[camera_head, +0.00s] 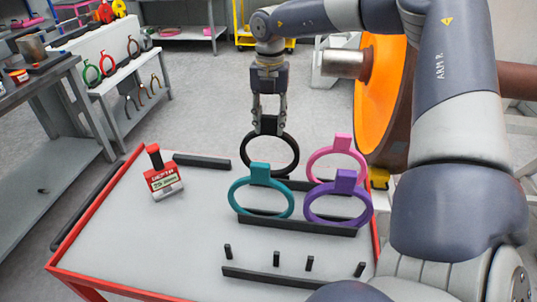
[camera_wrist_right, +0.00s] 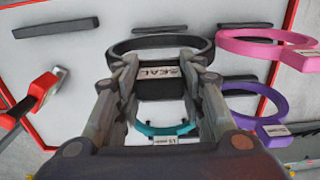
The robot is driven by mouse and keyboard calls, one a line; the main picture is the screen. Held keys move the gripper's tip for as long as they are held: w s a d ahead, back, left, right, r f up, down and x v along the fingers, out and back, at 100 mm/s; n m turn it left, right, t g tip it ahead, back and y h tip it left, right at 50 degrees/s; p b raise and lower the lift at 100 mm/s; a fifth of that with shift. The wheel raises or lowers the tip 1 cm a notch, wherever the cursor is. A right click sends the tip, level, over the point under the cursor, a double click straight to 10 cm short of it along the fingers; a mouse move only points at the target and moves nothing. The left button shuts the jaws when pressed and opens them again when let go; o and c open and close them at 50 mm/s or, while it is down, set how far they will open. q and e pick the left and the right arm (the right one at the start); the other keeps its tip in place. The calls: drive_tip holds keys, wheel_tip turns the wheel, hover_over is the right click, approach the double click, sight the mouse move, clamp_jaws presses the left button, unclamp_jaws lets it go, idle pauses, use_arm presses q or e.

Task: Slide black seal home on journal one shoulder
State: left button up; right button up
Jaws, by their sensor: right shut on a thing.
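The black seal (camera_head: 271,154) is a ring with a block on top, upright at the back of the cart among other rings. My right gripper (camera_head: 269,122) points down and is shut on its block. In the right wrist view the block of the black seal (camera_wrist_right: 160,83), labelled "SEAL", sits between the fingertips of my right gripper (camera_wrist_right: 158,72). I cannot tell whether the ring still touches its rack. A grey shaft end (camera_head: 343,64), probably the journal, sticks out left of the orange wheel (camera_head: 382,95). My left gripper is not in view.
Teal (camera_head: 262,193), purple (camera_head: 338,202) and pink (camera_head: 337,158) rings stand close to the black seal on the red-edged cart (camera_head: 150,235). A red gauge (camera_head: 164,180) stands at left. My right arm crosses before the wheel. Side benches (camera_head: 112,75) stand at left.

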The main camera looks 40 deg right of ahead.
drive_tip(key=shift+r+p, duration=1.15)
drive_tip(key=shift+r, duration=1.35)
drive_tip(key=shift+f, duration=0.2)
